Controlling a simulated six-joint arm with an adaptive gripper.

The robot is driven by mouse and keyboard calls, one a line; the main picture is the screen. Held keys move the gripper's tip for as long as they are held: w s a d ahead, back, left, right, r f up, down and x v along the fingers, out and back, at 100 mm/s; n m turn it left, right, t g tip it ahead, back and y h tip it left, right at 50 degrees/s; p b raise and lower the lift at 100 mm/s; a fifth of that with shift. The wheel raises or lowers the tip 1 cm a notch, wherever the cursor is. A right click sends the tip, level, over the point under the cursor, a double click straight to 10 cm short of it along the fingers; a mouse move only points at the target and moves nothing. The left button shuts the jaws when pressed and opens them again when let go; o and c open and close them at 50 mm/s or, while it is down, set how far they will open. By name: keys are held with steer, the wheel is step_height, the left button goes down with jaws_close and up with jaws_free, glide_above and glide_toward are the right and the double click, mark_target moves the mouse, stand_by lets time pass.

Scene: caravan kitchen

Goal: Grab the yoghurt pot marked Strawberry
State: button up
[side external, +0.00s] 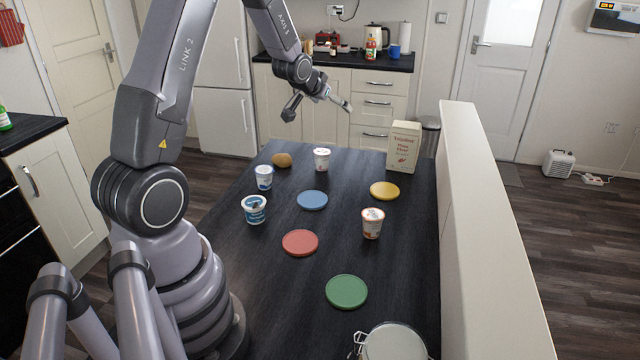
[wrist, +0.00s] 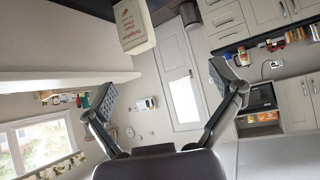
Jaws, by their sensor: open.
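Several yoghurt pots stand upright on the dark table in the side view: a white pot with a small reddish mark (side external: 322,160) at the far side, a white and blue pot (side external: 264,178), a larger blue pot (side external: 254,210) at the left, and a white and orange pot (side external: 372,223) at the right. Their lettering is too small to read, so I cannot tell which is marked Strawberry. My gripper (side external: 319,104) is high above the table's far end, open and empty. Its spread fingers also show in the wrist view (wrist: 163,88), with no pot in sight there.
Blue (side external: 312,200), red (side external: 300,243), yellow (side external: 384,191) and green (side external: 346,292) discs lie flat among the pots. A brown round item (side external: 282,160) and a flour carton (side external: 403,147) stand at the far side. A glass jar (side external: 394,342) is nearest. A low wall (side external: 480,220) borders the right.

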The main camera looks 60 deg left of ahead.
steer(key=a+f+n+y, duration=0.1)
steer(key=a+f, duration=0.6)
steer(key=f, duration=0.2)
steer(key=n+t+y, duration=0.1)
glide_toward(322, 152)
steer(key=x, duration=0.4)
steer(key=shift+a+f, duration=0.15)
steer(key=shift+a, duration=0.05)
steer(key=shift+x, duration=2.95)
steer(key=shift+d, duration=0.1)
steer(key=c, duration=1.3)
